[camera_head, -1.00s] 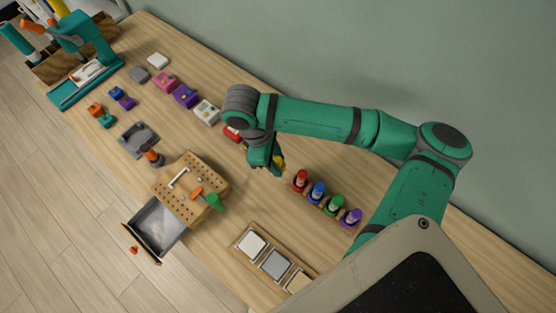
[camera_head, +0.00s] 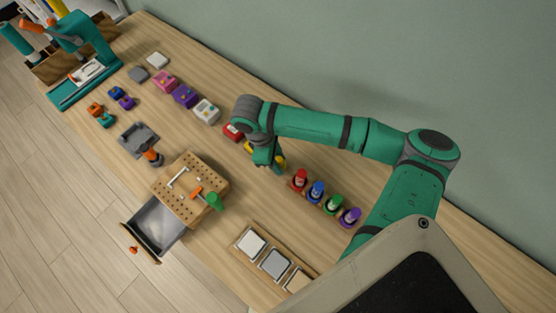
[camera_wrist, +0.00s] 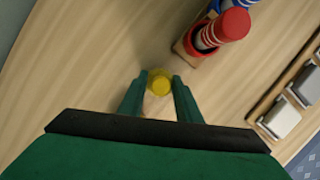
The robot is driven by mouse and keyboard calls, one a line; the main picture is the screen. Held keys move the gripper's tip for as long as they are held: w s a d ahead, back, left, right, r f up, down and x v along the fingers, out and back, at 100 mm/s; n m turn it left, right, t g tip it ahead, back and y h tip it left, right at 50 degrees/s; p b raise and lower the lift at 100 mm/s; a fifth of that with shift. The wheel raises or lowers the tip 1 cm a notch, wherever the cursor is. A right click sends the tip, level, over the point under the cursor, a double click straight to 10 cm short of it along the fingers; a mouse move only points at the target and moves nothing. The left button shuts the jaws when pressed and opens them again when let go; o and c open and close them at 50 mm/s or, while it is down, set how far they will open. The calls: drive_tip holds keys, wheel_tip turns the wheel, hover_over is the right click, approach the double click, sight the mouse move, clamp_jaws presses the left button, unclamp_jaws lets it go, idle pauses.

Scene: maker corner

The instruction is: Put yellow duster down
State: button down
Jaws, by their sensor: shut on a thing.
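The yellow duster (camera_head: 280,161) is between the fingers of my gripper (camera_head: 272,165), over the back part of the workbench. The wrist view shows the round yellow top of the duster (camera_wrist: 159,82) between the two green fingertips of my gripper (camera_wrist: 157,90), which are shut on it. The lower part of the duster is mostly hidden. I cannot tell whether it touches the bench. It is just left of the rack with the red, blue, green and purple bottles.
The red bottle (camera_head: 300,180) stands close to the right of my gripper. A red block (camera_head: 233,132) lies to its left. A pegboard box (camera_head: 191,190) with an open drawer (camera_head: 157,230) and a tray of pads (camera_head: 274,264) are nearer the front. Bare wood lies between.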

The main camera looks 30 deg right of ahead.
drive_tip(key=shift+f, duration=0.1)
drive_tip(key=c, duration=1.3)
unclamp_jaws()
drive_tip(key=v, duration=1.2)
